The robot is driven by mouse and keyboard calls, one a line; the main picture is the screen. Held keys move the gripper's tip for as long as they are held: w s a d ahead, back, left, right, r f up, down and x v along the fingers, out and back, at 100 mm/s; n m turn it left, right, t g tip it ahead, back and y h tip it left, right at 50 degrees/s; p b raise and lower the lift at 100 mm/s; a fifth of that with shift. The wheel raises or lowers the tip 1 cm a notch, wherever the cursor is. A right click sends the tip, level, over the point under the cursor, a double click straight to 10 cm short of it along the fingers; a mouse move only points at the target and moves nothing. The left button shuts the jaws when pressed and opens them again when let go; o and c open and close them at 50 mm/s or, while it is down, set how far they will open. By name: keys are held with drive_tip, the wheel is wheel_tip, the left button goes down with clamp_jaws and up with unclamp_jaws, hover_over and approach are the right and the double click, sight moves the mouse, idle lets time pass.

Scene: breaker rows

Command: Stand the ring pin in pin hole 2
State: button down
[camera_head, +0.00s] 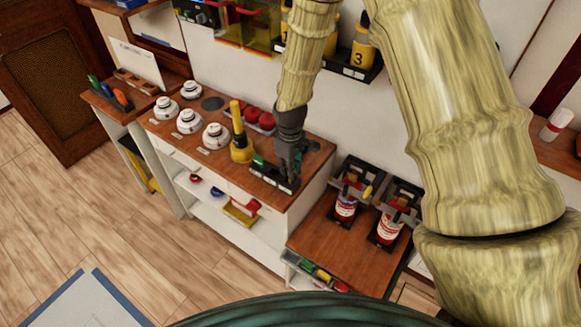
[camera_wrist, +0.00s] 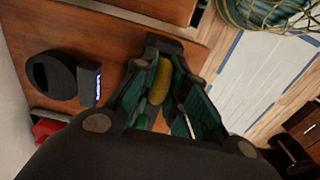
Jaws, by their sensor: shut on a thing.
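My gripper (camera_wrist: 158,82) is shut on a yellow, rounded, elongated piece, which I take to be the ring pin (camera_wrist: 160,80). In the head view my gripper (camera_head: 289,178) points down at the right end of a low black block (camera_head: 266,177) on the wooden counter. The block has pale marks on its front and a green piece (camera_head: 258,160) at its left end. The block's end also shows beyond the fingers in the wrist view (camera_wrist: 172,43). My fingers hide the pin's lower end and the hole under it. I cannot tell whether the pin is in a hole, or which one.
A yellow cone-shaped piece (camera_head: 241,149) stands left of the block, with red items (camera_head: 261,120) behind. White round devices (camera_head: 190,121) fill the counter's left. Two clamped red-and-white bottles (camera_head: 346,205) stand on the lower bench at right. A black ring-like thing (camera_wrist: 51,75) lies beside my gripper.

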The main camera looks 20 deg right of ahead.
drive_tip(key=shift+f, duration=0.55)
drive_tip(key=c, duration=1.3)
unclamp_jaws()
drive_tip(key=shift+c, duration=0.2)
wheel_tip(320, 180, up, 12)
drive_tip(key=shift+f, duration=0.1)
